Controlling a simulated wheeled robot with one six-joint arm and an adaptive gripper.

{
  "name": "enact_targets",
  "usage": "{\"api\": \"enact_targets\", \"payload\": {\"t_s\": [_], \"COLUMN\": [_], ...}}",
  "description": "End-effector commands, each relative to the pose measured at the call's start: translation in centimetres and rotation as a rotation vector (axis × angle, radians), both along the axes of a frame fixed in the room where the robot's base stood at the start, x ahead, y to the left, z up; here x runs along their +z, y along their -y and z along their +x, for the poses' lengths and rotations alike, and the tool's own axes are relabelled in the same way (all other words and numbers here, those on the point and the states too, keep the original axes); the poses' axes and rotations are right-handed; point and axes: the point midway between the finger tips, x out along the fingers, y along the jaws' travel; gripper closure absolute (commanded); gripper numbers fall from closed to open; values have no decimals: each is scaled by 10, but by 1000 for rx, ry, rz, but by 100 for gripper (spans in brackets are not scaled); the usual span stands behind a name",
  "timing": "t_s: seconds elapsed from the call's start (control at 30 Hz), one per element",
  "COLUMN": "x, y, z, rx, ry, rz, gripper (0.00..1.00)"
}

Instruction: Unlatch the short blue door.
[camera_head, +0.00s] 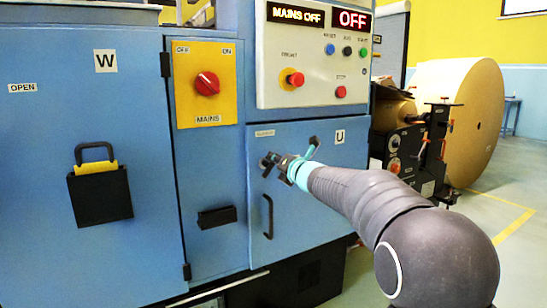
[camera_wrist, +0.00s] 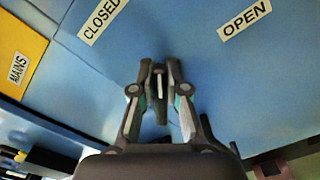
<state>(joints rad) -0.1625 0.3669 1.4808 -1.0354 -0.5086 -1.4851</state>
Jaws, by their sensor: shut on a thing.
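The short blue door (camera_head: 320,190), marked U, is shut flush in the machine front in the head view. A black vertical pull handle (camera_head: 267,217) is on its left side. My gripper (camera_head: 270,163) is at the door's upper left, above that handle. In the wrist view my gripper (camera_wrist: 160,76) is shut on a dark latch handle (camera_wrist: 160,88), seen as a narrow bar between the fingers. A CLOSED label (camera_wrist: 101,20) is at upper left and an OPEN label (camera_wrist: 245,18) at upper right on the blue door. The latch's base is largely hidden by the fingers.
A yellow mains plate (camera_head: 205,105) with a red rotary switch (camera_head: 207,84) is left of the door. A control panel (camera_head: 312,60) reading MAINS OFF is above.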

Motion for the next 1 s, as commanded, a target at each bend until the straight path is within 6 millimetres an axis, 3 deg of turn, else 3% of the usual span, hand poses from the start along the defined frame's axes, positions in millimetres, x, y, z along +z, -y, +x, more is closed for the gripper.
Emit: {"api": "enact_targets", "payload": {"t_s": [0.6,1.0], "x": [-10,-18], "y": [7,8], "z": [5,6], "rx": [-2,-2], "ry": [-324,-465], "rz": [477,687], "gripper": [100,100]}}
